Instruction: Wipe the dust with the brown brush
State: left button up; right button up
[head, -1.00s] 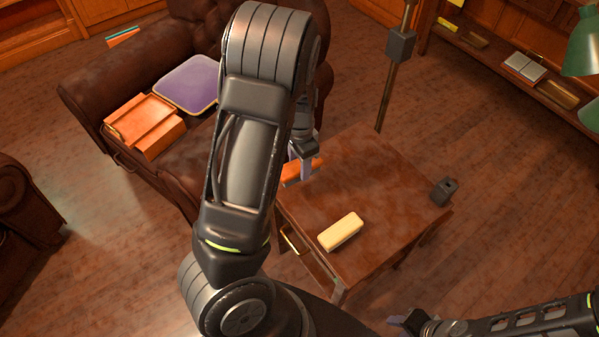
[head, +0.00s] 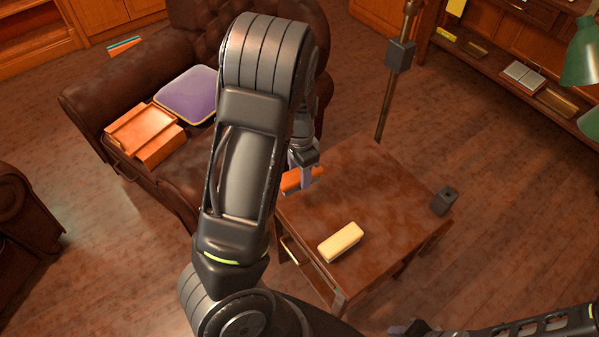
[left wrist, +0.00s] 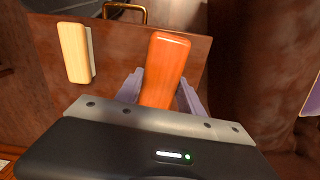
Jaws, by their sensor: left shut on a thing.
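The brown brush (head: 297,181), a glossy orange-brown block, is at the left rear edge of the small wooden table (head: 385,235). My left gripper (head: 306,178) is shut on it from above. In the left wrist view the brush (left wrist: 165,65) sits between the two purple fingers of the left gripper (left wrist: 158,92). Whether its underside touches the table is hidden. Dull greyish dust (head: 372,190) smears the tabletop. My right gripper (head: 405,328) is only partly in view at the bottom edge, and its jaws cannot be made out.
A cream block (head: 340,242) lies near the table's front left edge and also shows in the left wrist view (left wrist: 73,52). A dark box (head: 443,201) stands at the right corner. A brass pole (head: 385,100) rises behind the table. A leather armchair (head: 85,95) stands left.

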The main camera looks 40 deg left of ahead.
pick_arm(q)
jog(key=w+d+n, duration=0.1)
jog(key=d, duration=0.4)
jog(key=w+d+n, duration=0.1)
jog(key=w+d, duration=0.1)
jog(key=d, duration=0.4)
jog(key=w+d+f+n, duration=0.1)
jog(key=w+d+n, duration=0.1)
jog(key=d, duration=0.3)
jog(key=shift+d, duration=0.25)
jog(key=shift+c, duration=0.4)
jog(key=shift+d+f, duration=0.1)
jog(key=shift+d, duration=0.1)
jog(key=shift+d, duration=0.1)
